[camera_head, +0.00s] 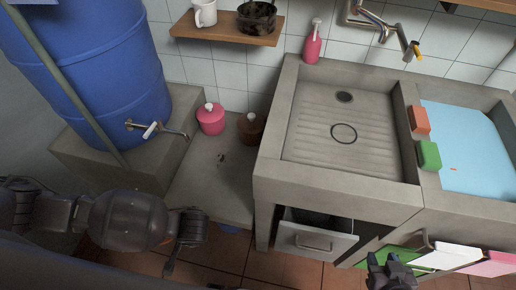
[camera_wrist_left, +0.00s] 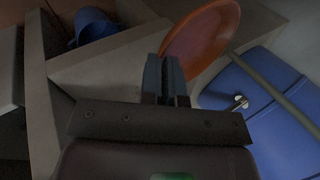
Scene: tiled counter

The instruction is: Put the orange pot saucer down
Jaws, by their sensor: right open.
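The orange pot saucer (camera_wrist_left: 207,32) shows in the left wrist view, tilted, with its near edge at my left gripper's fingertips. My left gripper (camera_wrist_left: 165,72) has its two fingers close together, shut on the saucer's rim. In the head view my left gripper (camera_head: 190,228) is at the lower left, in front of the low concrete ledge (camera_head: 205,190). The saucer is not clearly visible there. My right gripper (camera_head: 390,272) is at the bottom edge, open and empty, in front of the sink cabinet.
A blue barrel (camera_head: 95,75) with a tap stands at the left. The concrete sink (camera_head: 335,125) is to the right. The ledge's front part is largely clear.

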